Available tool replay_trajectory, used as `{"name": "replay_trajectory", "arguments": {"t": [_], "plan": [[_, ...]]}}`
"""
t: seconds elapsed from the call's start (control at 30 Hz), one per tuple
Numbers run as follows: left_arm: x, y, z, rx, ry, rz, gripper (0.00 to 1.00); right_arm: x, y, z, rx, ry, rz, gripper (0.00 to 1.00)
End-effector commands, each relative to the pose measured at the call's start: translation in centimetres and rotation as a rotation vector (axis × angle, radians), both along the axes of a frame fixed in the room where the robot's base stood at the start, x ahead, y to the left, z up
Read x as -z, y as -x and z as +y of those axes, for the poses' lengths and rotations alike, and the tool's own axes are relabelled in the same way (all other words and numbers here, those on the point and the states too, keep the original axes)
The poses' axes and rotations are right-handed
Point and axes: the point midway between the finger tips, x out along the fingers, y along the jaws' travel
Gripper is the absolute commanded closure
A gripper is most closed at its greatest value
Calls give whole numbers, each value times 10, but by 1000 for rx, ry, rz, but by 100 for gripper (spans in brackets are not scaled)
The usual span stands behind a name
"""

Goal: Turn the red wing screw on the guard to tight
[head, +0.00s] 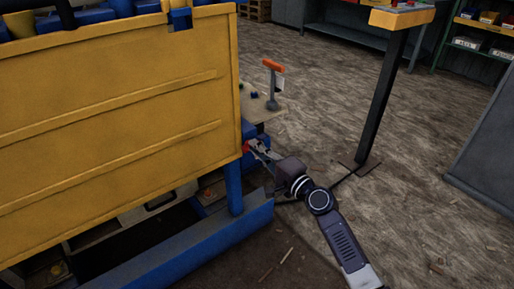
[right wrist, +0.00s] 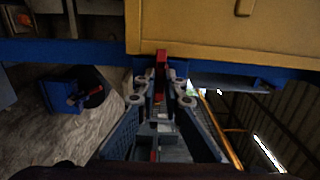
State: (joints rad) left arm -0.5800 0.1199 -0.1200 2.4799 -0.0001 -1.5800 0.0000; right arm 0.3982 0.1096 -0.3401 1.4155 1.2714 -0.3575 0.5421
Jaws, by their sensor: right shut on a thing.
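The yellow guard (head: 110,90) fills the left of the head view, with its lower right corner near my right gripper. The red wing screw (right wrist: 161,62) shows in the right wrist view at the guard's edge, upright between my fingertips. My right gripper (head: 250,148) is at that corner in the head view and is shut on the red wing screw. Only a small red patch of the screw (head: 246,147) shows there. The right wrist view shows both fingers of the gripper (right wrist: 161,84) against its sides. My left gripper is not in view.
A blue frame post (head: 233,188) and blue beam (head: 190,240) stand below the guard. An orange-topped lever (head: 272,85) rises behind the gripper. A control pedestal (head: 383,100) stands to the right, with a grey panel (head: 488,150) further right. The floor between them is open.

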Motion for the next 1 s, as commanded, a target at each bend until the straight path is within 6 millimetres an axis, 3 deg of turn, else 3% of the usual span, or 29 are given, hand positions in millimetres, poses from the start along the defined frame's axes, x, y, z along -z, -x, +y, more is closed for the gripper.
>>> {"name": "replay_trajectory", "arguments": {"t": [0.5,0.53,0.67,1.0], "plan": [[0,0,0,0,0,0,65,2,0,-1,0,-12,14,100],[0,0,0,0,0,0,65,2,0,-1,0,-12,14,89],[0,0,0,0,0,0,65,2,0,-1,0,-13,13,75],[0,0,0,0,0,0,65,1,2,-2,0,-13,11,74]]}}
